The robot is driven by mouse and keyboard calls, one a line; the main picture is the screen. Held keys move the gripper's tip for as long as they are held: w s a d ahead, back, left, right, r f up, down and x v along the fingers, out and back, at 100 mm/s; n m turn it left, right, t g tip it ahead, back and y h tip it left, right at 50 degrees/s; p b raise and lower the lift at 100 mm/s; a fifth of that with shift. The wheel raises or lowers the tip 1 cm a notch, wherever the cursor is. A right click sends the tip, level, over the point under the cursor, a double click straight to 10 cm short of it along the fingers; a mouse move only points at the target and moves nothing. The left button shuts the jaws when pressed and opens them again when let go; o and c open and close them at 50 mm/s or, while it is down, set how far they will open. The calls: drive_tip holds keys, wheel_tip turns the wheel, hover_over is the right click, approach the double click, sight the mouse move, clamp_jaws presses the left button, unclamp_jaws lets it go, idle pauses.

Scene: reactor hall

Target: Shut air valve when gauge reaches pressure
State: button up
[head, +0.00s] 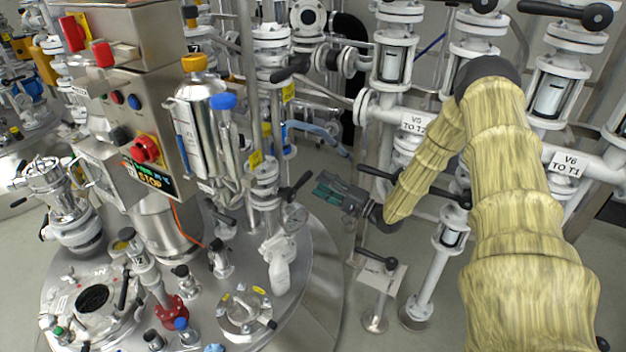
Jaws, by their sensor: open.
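A black lever handle (296,188) sits on the white pipe fitting just above and left of the gauge. I cannot tell whether this lever is the air valve, as several similar valves are in view. My gripper (322,188), with teal fingers, is open and empty.
A steel control box (130,120) with a red stop knob (145,149) stands on the left. A small stand with a black lever (376,258) is below my gripper. Grey floor shows at lower centre.

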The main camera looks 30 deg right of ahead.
drive_tip(key=v, duration=0.5)
drive_tip(key=shift+s+d, duration=0.2)
drive_tip(key=shift+s, duration=0.05)
drive_tip(key=shift+d+f, duration=0.1)
